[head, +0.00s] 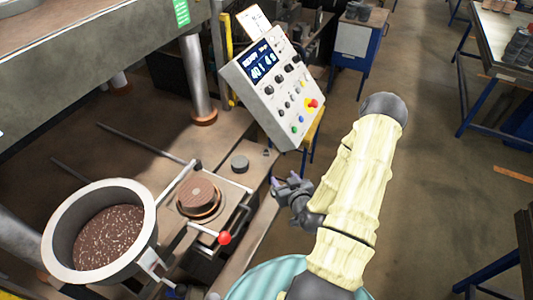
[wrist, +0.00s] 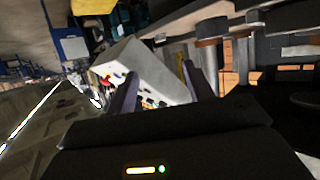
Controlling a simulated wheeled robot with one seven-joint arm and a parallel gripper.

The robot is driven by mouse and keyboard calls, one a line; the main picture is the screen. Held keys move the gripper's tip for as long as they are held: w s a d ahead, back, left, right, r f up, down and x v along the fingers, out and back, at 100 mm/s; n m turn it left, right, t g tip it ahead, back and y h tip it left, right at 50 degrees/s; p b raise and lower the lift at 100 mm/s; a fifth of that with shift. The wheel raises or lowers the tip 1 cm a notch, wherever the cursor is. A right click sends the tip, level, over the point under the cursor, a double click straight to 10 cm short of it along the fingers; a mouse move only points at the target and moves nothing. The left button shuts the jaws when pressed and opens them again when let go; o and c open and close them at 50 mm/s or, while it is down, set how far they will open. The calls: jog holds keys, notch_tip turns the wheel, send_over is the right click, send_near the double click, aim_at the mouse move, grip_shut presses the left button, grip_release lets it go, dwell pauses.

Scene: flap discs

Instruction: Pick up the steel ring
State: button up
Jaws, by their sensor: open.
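My gripper (head: 280,182) is open and empty over the right edge of the brown press table. In the wrist view its two fingers (wrist: 158,88) stand apart, with the control box beyond them. A small dark grey round piece (head: 239,163) lies on the table to the left of my gripper, apart from it; I cannot tell whether it has a hole. A round mould (head: 199,198) with a brown ribbed top and a metallic rim sits in a fixture further left. I cannot tell for certain which is the steel ring.
A big grey pan (head: 52,250) with brown grains stands at the left front. A red-knobbed lever (head: 224,238) rises beside the fixture. A control box (head: 272,85) stands behind my gripper, and a steel column (head: 198,80) stands at the back.

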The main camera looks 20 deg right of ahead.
dwell(0.3)
jog(key=b+x, duration=0.3)
jog(key=b, duration=0.2)
jog(key=shift+w+d+f, duration=0.15)
jog(key=shift+w, duration=0.15)
jog(key=shift+b, duration=0.6)
jog(key=b, duration=0.3)
jog(key=shift+w+d+f, duration=0.2)
jog(key=shift+w, duration=0.2)
jog(key=shift+b, duration=0.55)
